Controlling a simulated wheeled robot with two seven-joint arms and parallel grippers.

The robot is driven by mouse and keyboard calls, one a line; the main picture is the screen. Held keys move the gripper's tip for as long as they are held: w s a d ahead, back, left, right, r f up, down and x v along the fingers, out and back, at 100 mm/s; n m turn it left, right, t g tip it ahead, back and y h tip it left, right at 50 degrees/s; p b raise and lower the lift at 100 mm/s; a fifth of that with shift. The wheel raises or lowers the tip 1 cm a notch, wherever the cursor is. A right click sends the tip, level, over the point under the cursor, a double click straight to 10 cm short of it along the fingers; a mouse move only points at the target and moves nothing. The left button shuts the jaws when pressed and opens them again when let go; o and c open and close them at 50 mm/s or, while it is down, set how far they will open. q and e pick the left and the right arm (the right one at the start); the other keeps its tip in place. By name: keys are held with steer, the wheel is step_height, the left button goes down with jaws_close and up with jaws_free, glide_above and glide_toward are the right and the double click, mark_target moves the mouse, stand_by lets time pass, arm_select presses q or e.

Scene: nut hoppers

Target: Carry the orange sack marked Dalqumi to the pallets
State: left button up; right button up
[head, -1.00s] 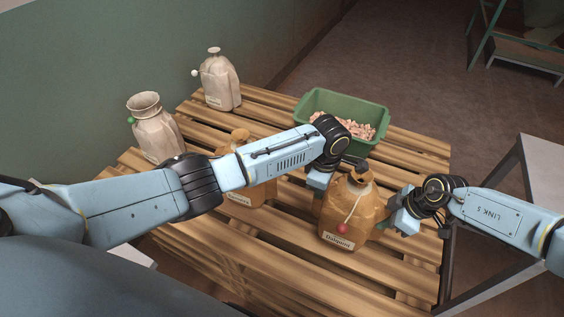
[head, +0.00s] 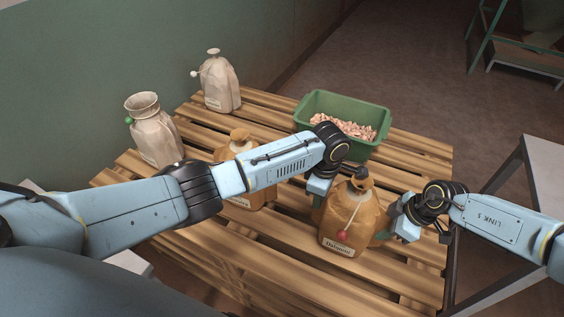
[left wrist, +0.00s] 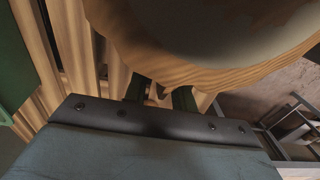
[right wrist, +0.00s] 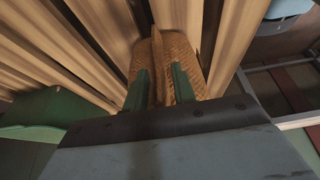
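The orange sack (head: 352,215) marked Dalqumi stands upright on the slatted wooden top, front right of middle, with its label low in front and a red tag on a string. My left gripper (head: 319,202) is at its left side, fingers apart; in the left wrist view the sack's rounded underside (left wrist: 200,65) fills the top. My right gripper (head: 382,236) is at its right side. In the right wrist view its fingers (right wrist: 160,78) stand apart on either side of a thin fold of the sack (right wrist: 157,60), with gaps showing. The left fingertips are partly hidden in the head view.
Another orange sack (head: 240,145) stands behind my left forearm. Two pale sacks (head: 153,135) (head: 218,80) stand at the back left. A green bin (head: 312,100) of pinkish pieces sits behind the Dalqumi sack. A grey table (head: 538,165) is at the right; a green-framed rack (head: 520,60) stands beyond.

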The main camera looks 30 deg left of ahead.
arm_select(q)
step_height(320, 180, up, 12)
arm_select(e)
steer(key=v, duration=1.2)
stand_by(0.4)
